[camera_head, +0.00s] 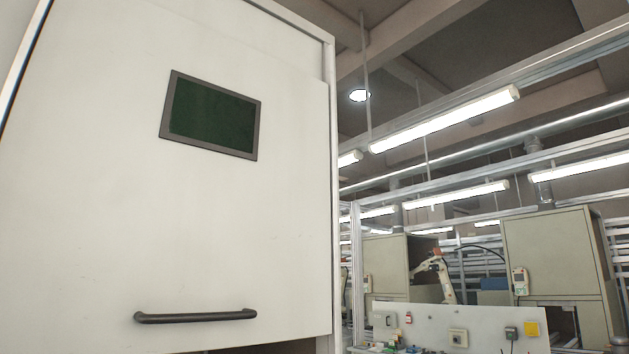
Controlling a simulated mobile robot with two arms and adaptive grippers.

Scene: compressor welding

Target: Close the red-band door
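A large white door panel (120,220) fills the left of the head view. It has a small dark green window (212,116) in a grey frame and a dark horizontal bar handle (196,316) near its lower edge. The panel sits within a white cabinet frame (332,200). A dark gap (275,347) shows below its lower right edge, and the rest of the opening is cut off by the picture. No red band shows on the visible part. Neither of my grippers is in view.
To the right, a low light panel (470,328) carries small boxes and a yellow item (532,328). Behind it stand beige cabinets (555,255) and a white robot arm (440,275). Lamps (450,120) and metal beams run overhead. The floor is out of view.

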